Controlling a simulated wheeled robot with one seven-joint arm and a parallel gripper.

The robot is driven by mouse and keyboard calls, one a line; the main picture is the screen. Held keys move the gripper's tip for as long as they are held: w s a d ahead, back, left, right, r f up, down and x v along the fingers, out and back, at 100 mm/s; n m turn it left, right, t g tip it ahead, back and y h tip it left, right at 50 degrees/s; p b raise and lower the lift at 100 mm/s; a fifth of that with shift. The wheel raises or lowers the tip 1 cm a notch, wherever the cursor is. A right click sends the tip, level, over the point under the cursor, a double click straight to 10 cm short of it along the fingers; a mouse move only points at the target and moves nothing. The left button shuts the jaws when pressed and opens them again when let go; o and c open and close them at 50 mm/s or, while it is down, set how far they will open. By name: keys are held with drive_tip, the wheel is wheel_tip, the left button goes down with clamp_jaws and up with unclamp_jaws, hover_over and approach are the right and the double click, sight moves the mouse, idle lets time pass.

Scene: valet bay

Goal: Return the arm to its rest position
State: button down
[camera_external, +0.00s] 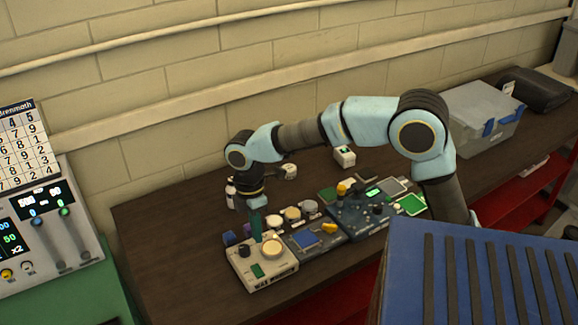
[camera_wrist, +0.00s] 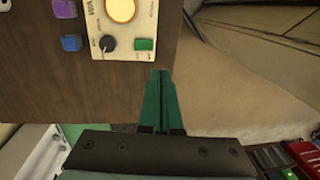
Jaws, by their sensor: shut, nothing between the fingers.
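My arm (camera_external: 365,122) reaches left from the lower right over the dark bench in the external view, with its wrist bent down. My gripper (camera_external: 256,238) points down with green fingers above or behind the cream panel box (camera_external: 262,268); the exact gap is hard to tell. In the wrist view, my gripper (camera_wrist: 162,75) is shut, its two green fingers together and empty. The cream panel box (camera_wrist: 146,20) shows there with a black knob, a green button and a lit round dial, just beyond the fingertips.
A blue panel (camera_external: 305,238) and a larger control panel (camera_external: 360,212) stand right of the box. Purple and blue blocks (camera_wrist: 71,43) lie beside it. A grey case (camera_external: 480,115) stands at the back right. A wall (camera_external: 150,110) runs behind the bench (camera_external: 150,235).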

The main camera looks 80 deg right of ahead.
drive_tip(key=s+f+m+t, duration=0.1)
drive_tip(key=s+f+m, duration=0.2)
drive_tip(key=s, duration=0.3)
drive_tip(key=s+a+f+m, duration=0.1)
drive_tip(key=s+f+m, duration=0.2)
drive_tip(key=s, duration=0.4)
drive_tip(key=s+f+m+t+h, duration=0.1)
drive_tip(key=s+f+m, duration=0.3)
drive_tip(key=s, duration=0.2)
drive_tip(key=shift+s+a+f+t, duration=0.15)
drive_tip(key=shift+s+t, duration=0.1)
drive_tip(key=shift+t, duration=0.05)
idle(1.5)
